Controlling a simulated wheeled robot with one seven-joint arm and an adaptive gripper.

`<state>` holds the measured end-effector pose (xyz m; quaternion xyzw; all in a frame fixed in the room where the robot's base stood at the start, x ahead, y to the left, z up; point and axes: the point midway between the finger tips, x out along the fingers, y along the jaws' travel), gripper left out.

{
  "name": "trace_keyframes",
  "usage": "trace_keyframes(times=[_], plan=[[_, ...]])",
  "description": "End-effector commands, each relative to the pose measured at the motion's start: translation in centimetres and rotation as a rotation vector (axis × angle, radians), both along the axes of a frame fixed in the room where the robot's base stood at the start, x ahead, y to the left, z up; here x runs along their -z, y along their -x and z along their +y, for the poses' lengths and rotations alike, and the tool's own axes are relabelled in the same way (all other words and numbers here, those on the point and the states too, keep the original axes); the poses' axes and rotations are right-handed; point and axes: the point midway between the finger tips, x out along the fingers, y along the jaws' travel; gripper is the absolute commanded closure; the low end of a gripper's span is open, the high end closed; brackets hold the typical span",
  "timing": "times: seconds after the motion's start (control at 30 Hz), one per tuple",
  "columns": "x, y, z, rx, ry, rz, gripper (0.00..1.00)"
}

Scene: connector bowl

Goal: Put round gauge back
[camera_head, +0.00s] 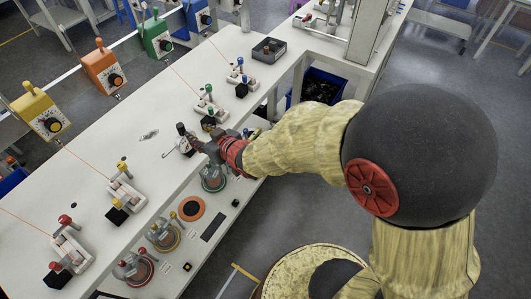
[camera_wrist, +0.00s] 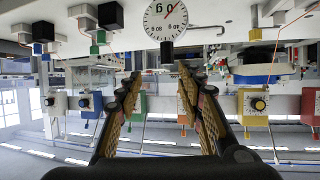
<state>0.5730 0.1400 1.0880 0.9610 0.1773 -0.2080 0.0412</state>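The round gauge (camera_wrist: 166,17) shows in the wrist view as a white numbered dial, upside down, with a dark cylindrical end (camera_wrist: 167,51). In the head view, a small upright dark-topped thing (camera_head: 181,130) on the white bench looks like this gauge, partly hidden by my gripper. My gripper (camera_head: 195,141) is low over the bench beside it. In the wrist view, my gripper's fingers (camera_wrist: 158,78) are spread with an empty gap between them. The dark end lies just beyond the fingertips, roughly in line with the gap. I see no contact.
The white bench (camera_head: 90,235) carries several connector fixtures, including a red-knobbed one (camera_head: 70,248). An orange disc (camera_head: 191,208) lies on the lower front shelf. A dark tray (camera_head: 268,50) sits at the back. Yellow (camera_head: 41,113) and orange (camera_head: 103,67) boxes hang along the rail.

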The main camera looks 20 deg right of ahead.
Motion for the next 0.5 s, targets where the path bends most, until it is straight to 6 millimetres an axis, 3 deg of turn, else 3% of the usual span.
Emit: trace_keyframes(times=[0.13, 0.27, 0.4, 0.5], plan=[[-3.8, 1.2, -4.1, 0.100, 0.062, 0.070, 0.62], [-7.2, 4.9, -8.5, 0.206, 0.113, 0.184, 0.62], [-10.0, 11.1, -11.9, 0.294, 0.135, 0.326, 0.62], [-11.4, 16.2, -13.4, 0.334, 0.134, 0.428, 0.62]])
